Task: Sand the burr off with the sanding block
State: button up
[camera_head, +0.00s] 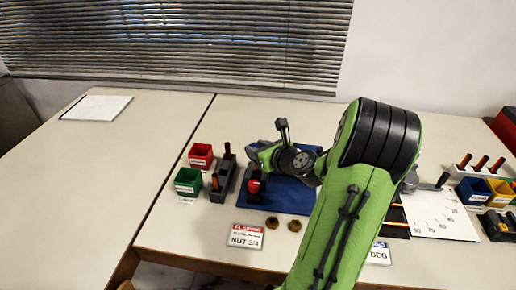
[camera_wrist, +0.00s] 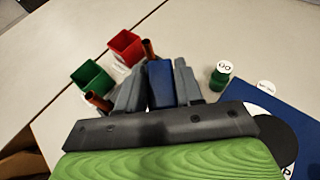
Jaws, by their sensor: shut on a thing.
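My gripper (camera_wrist: 158,72) is shut on a blue block (camera_wrist: 161,88), which sits between its two grey fingers in the wrist view. I take this block to be the sanding block. In the head view my green hand (camera_head: 264,152) is over the left part of the blue mat (camera_head: 291,197); its fingertips and the block are hard to make out there. No burr can be made out. A green cylinder with a white top marked GO (camera_wrist: 221,75) stands right of the fingers in the wrist view.
A red bin (camera_head: 201,154) and a green bin (camera_head: 188,180) stand left of a grey rack (camera_head: 220,187) with orange-handled pieces. The left table is mostly clear.

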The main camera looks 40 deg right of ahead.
jog(key=shift+f, duration=0.4)
jog(key=shift+s, duration=0.1)
jog(key=shift+s+a, duration=0.1)
jog(key=shift+s, duration=0.65)
jog(key=shift+w, duration=0.1)
jog(key=shift+w+d+f+p, duration=0.1)
jog(key=shift+w+d+p, duration=0.1)
jog(key=shift+w+p, duration=1.05)
jog(key=shift+w+b, duration=0.25)
jog(key=shift+b, duration=0.05)
jog(key=shift+s+a+f, duration=0.1)
jog(key=shift+s+a, duration=0.1)
jog(key=shift+s, duration=1.45)
